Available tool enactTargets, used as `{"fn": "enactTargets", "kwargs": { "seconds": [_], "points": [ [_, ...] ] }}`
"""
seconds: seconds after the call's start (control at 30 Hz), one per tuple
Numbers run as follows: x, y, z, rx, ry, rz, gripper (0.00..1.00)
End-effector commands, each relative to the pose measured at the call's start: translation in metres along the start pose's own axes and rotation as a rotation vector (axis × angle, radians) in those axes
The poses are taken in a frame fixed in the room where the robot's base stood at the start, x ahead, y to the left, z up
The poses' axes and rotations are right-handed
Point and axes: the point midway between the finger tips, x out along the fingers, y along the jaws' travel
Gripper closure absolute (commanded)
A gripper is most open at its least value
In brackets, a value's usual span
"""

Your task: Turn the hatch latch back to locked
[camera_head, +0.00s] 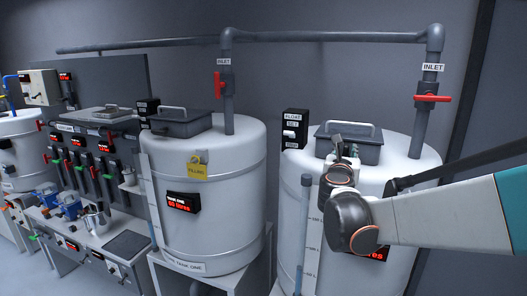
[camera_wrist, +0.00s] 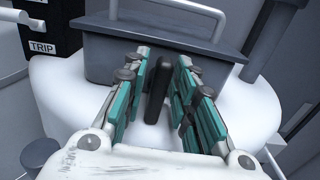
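The grey hatch (camera_head: 366,153) with a pale bar handle sits on top of the right white tank. It also fills the upper part of the wrist view (camera_wrist: 110,60). A dark upright bar, which looks like the hatch latch (camera_wrist: 157,92), stands at the front of the hatch. My gripper (camera_wrist: 160,80) is open, with its teal-padded fingers on either side of the latch and visible gaps to both pads. In the head view my gripper (camera_head: 340,147) is at the hatch's front left, and my wrist hides the latch there.
The right tank (camera_head: 400,170) has a black switch box (camera_head: 294,129) behind its left side and an inlet pipe (camera_head: 421,125) with a red valve handle at right. The left tank (camera_head: 205,225) carries another hatch and a yellow tag (camera_head: 196,170). Benches with instruments stand further left.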

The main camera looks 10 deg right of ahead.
Motion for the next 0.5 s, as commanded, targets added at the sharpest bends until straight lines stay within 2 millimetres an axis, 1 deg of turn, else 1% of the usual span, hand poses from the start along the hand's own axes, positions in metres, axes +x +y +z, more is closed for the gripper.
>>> {"fn": "enactTargets", "kwargs": {
  "seconds": [0.03, 0.07, 0.33, 0.5],
  "points": [
    [0.0013, 0.0003, -0.0002, 0.000, 0.000, -0.001, 0.94],
    [0.0013, 0.0004, -0.0002, 0.000, 0.000, 0.000, 1.00],
    [0.0014, 0.0003, -0.0002, 0.004, 0.000, -0.001, 1.00],
    [0.0013, -0.0002, -0.0003, 0.039, 0.000, -0.001, 1.00]
  ]
}}
